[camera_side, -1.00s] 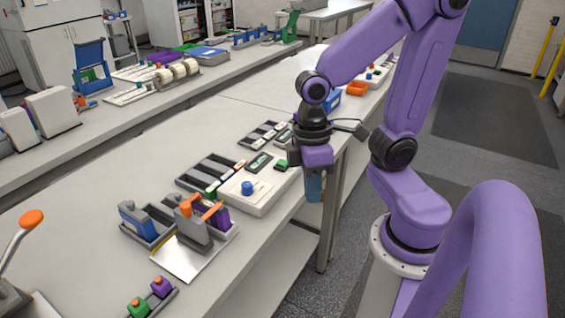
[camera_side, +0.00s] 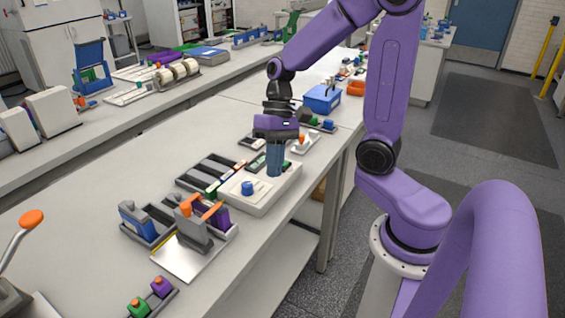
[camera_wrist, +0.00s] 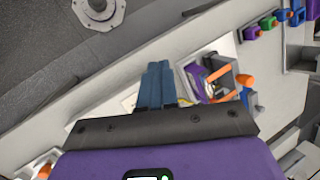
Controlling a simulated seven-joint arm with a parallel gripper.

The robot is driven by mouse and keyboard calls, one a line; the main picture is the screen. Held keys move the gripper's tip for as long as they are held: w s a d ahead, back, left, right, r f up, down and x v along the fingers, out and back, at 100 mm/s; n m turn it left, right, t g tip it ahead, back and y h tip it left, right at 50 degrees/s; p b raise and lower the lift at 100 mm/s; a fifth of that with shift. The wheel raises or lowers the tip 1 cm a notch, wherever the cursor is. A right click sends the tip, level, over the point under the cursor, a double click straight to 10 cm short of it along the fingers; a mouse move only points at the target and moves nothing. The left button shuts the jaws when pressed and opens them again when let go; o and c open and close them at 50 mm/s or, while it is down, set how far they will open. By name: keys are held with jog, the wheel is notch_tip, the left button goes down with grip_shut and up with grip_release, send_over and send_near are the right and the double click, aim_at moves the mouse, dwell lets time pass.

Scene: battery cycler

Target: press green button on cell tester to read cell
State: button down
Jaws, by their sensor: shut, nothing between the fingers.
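The cell tester (camera_side: 268,198) is a pale box on the bench, with a blue knob (camera_side: 247,187) near its front end. In the side view my gripper (camera_side: 274,174) points down over the tester's far half, its blue fingers together and empty.
Dark cell trays (camera_side: 212,172) lie left of the tester. A clamp fixture with orange handles (camera_side: 196,222) stands in front of it. A blue box (camera_side: 322,98) and an orange bin (camera_side: 356,88) stand farther back.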

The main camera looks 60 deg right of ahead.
jog(key=w+d+m+t+y, duration=0.2)
jog(key=w+d+m+t, duration=0.1)
jog(key=w+d+m, duration=0.4)
jog(key=m+t, duration=0.6)
jog(key=m, duration=0.3)
send_over(286, 162)
jog(key=shift+d+r+h, duration=0.1)
jog(key=shift+r+h, duration=0.15)
jog(key=shift+h, duration=0.05)
jog(key=shift+g, duration=0.3)
jog(key=shift+f, duration=4.4)
jog(key=shift+f, duration=0.2)
jog(key=shift+f, duration=0.25)
